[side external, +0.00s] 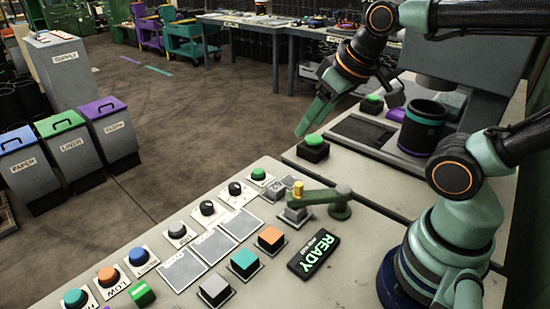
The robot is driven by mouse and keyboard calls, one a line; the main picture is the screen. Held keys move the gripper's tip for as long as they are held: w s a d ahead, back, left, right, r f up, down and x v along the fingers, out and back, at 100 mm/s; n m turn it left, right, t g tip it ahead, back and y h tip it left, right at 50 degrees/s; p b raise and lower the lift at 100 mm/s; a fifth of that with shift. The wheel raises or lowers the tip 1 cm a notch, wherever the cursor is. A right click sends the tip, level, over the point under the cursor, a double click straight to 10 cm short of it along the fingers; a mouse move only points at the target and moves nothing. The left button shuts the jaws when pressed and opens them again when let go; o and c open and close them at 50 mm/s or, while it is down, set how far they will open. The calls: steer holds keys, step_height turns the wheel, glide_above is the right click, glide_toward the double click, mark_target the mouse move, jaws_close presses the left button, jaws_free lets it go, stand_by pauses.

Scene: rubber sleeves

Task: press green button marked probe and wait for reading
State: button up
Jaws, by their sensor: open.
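My gripper (311,122) reaches down from the upper right, open and empty, with its fingertips just above and left of a green button (314,141) on a black block. I cannot tell whether a fingertip touches it. A second green button (372,98) stands farther back, right of the gripper, and a third green button (258,173) is on the panel's far row. I cannot read "probe" on any of them. A black display (314,254) lies on the panel and shows "READY" in green, with smaller text I cannot make out.
A black cylinder with a teal band (424,125) stands right of the buttons. A small green arm with a yellow knob (299,188) sits on the panel. Several coloured buttons and cubes, such as an orange cube (271,239), fill the front. Labelled bins (72,150) stand left on the floor.

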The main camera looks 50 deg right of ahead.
stand_by(0.3)
jaws_close()
stand_by(1.6)
